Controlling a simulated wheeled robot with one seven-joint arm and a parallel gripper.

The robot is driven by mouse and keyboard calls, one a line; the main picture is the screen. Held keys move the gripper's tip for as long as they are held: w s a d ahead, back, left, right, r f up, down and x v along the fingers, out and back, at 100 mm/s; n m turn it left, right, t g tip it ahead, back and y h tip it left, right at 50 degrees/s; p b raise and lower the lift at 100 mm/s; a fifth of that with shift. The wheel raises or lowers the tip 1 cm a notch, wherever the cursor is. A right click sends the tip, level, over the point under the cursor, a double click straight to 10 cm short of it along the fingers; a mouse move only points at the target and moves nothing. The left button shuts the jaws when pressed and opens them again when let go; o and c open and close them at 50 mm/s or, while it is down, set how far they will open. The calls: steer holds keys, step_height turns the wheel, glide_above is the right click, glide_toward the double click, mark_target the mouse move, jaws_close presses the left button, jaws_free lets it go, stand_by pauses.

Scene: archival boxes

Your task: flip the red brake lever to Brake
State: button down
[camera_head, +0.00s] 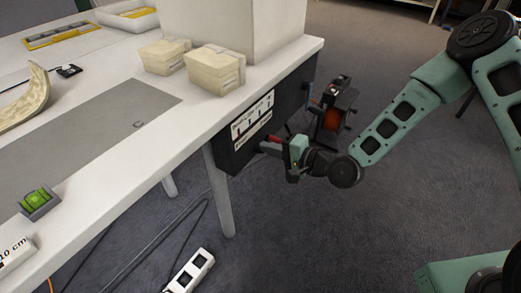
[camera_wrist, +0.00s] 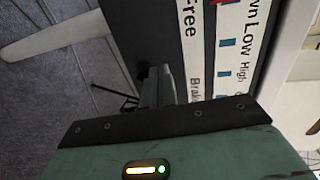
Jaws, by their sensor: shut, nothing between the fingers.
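The dark control box (camera_head: 262,115) hangs under the table edge and has white label strips. The red brake lever (camera_head: 272,139) shows as a small red piece at the lower part of its front, right by my gripper (camera_head: 268,147). In the wrist view my gripper (camera_wrist: 157,78) is shut, its fingers reaching to the dark box face beside the strip (camera_wrist: 196,60) reading "Free" and, partly covered, "Brak". The lever is not clearly visible there; my gripper hides that area. I cannot tell whether the fingers touch the lever or which way it points.
The white table (camera_head: 135,120) carries two cream boxes (camera_head: 214,68), a large pale box (camera_head: 235,25) and a green level (camera_head: 38,200). A dark device with an orange-red part (camera_head: 333,115) is just beyond my gripper. A power strip (camera_head: 190,272) and cables lie on the floor.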

steer(key=s+d, duration=0.3)
steer(key=s, duration=0.2)
steer(key=shift+d+p, duration=0.3)
steer(key=shift+d, duration=0.1)
steer(key=shift+s, duration=0.1)
stand_by(0.3)
steer(key=s+d+r+n+g+h, duration=0.2)
steer(key=s+r+n+g+h, duration=0.35)
steer(key=s+r+n, duration=0.45)
steer(key=s+d+r+n+g+h, duration=0.2)
steer(key=s+r+n+g+h, duration=0.35)
steer(key=s, duration=0.65)
step_height(320, 180, up, 28)
steer(key=t+p, duration=0.1)
steer(key=p, duration=2.5)
steer(key=shift+s+d+h, duration=0.15)
steer(key=shift+s+h, duration=0.1)
steer(key=shift+h, duration=0.15)
